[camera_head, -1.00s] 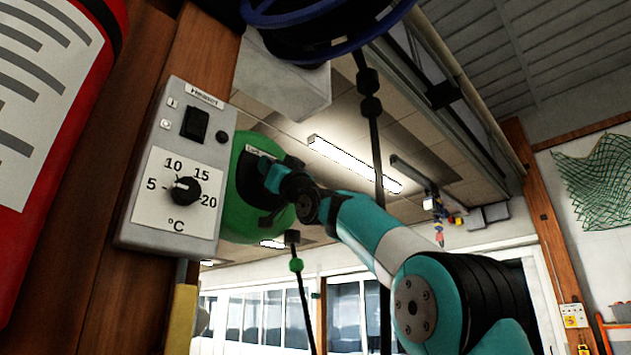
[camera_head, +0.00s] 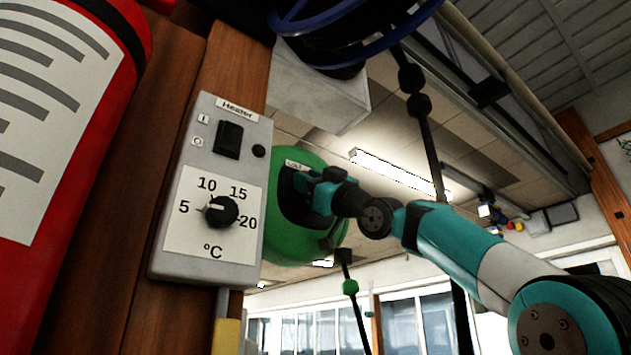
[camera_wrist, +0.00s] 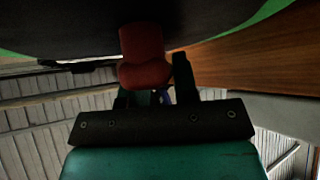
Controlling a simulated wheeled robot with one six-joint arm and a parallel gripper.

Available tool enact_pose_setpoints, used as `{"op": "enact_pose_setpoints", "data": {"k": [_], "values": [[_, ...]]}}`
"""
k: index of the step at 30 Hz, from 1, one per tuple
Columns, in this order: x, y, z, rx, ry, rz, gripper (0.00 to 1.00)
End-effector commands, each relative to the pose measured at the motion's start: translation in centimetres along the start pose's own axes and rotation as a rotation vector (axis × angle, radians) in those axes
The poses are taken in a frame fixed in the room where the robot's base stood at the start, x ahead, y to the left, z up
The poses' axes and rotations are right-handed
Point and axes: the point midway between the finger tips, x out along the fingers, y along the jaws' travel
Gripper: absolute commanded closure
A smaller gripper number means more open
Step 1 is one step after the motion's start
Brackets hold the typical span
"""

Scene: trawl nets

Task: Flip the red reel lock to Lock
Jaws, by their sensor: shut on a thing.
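The red reel lock (camera_wrist: 143,50) is a short red lever with a rounded end. In the wrist view it stands out from a dark face with a green rim, between the black fingers of my gripper (camera_wrist: 152,85). My gripper is shut on it. In the head view my gripper (camera_head: 307,188) is against the dark recess of the green reel (camera_head: 300,243), below a small white label. There the gripper hides the red lock, and I cannot read its setting.
A grey heater box (camera_head: 180,245) with a switch and dial is mounted just left of the reel. A red cylinder (camera_head: 95,190) stands at far left. A cord (camera_head: 355,318) hangs below the reel. Blue hoops (camera_head: 350,35) and a white box (camera_head: 325,85) are above.

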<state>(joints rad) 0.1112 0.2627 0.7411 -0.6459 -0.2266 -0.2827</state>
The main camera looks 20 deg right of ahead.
Motion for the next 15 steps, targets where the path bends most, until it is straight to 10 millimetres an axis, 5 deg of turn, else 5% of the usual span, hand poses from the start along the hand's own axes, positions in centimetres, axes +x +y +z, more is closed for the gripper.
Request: {"op": "enact_pose_setpoints", "data": {"k": [5,6,9,15], "values": [[-0.04,-0.12,0.20,0.002,-0.004,-0.005,1.00],[-0.04,-0.11,0.20,0.002,-0.004,-0.005,0.66],[-0.11,0.03,0.19,0.001,-0.004,-0.003,0.47],[-0.11,0.10,0.10,0.000,-0.002,-0.001,0.47]]}}
